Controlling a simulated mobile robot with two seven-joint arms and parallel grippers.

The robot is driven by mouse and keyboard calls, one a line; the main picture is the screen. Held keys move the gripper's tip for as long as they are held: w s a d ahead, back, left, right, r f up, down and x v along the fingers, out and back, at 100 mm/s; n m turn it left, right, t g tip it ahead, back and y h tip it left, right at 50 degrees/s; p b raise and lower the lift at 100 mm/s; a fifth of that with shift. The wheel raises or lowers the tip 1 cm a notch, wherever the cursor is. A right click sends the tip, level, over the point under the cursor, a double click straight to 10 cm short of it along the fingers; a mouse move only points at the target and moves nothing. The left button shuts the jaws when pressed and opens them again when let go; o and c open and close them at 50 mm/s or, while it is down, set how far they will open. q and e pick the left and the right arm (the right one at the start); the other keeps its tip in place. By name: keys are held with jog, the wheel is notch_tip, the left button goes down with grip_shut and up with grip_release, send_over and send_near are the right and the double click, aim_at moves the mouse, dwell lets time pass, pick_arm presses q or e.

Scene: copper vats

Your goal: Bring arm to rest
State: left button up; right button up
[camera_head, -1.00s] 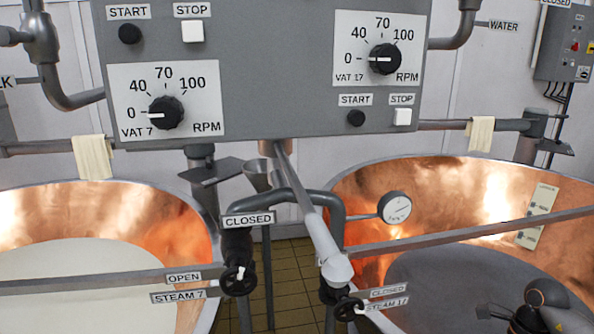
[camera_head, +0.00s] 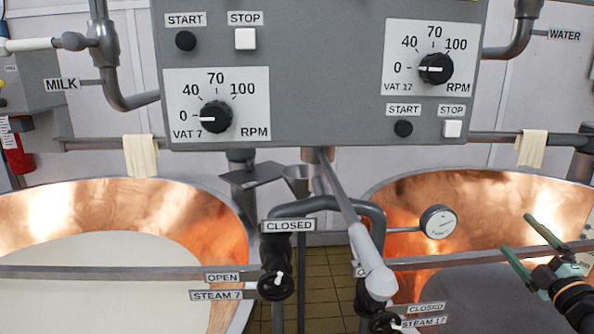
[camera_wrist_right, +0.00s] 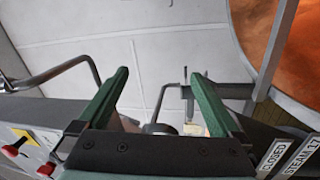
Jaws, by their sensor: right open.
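My right gripper (camera_head: 530,247) is at the lower right of the head view, in front of the right copper vat (camera_head: 470,195). Its two green fingers are spread apart with nothing between them. In the right wrist view the open fingers (camera_wrist_right: 160,95) show against a pale panelled wall, with part of a copper vat at the top right. My left gripper is in neither view.
A grey control box (camera_head: 320,75) with knobs and buttons hangs above the vats. The left vat (camera_head: 150,210) holds pale liquid. Steam pipes, valves (camera_head: 277,284) and a gauge (camera_head: 438,222) stand between the vats. A metal bar (camera_head: 110,272) crosses in front.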

jog(key=s+d+f+m+g+h, duration=0.1)
jog(key=d+f+m+g+h, duration=0.45)
jog(key=d+m, duration=0.4)
jog(key=s+a+f+g+y, duration=0.1)
jog(key=s+a+f, duration=0.2)
jog(key=a+f, duration=0.55)
jog(key=s+a+f+y, duration=0.2)
jog(key=s+a+f, duration=0.1)
jog(key=a+f, duration=0.55)
jog(key=s+a+f+m+g+y, duration=0.2)
jog(key=s+a+f+g+y, duration=0.1)
jog(key=s+a+f, duration=1.15)
jog(key=s+a+m+g+y+p, duration=0.1)
jog(key=s+a+m+p, duration=0.1)
jog(key=s+a, duration=0.7)
jog(key=shift+s+a, duration=0.2)
jog(key=shift+a, duration=0.5)
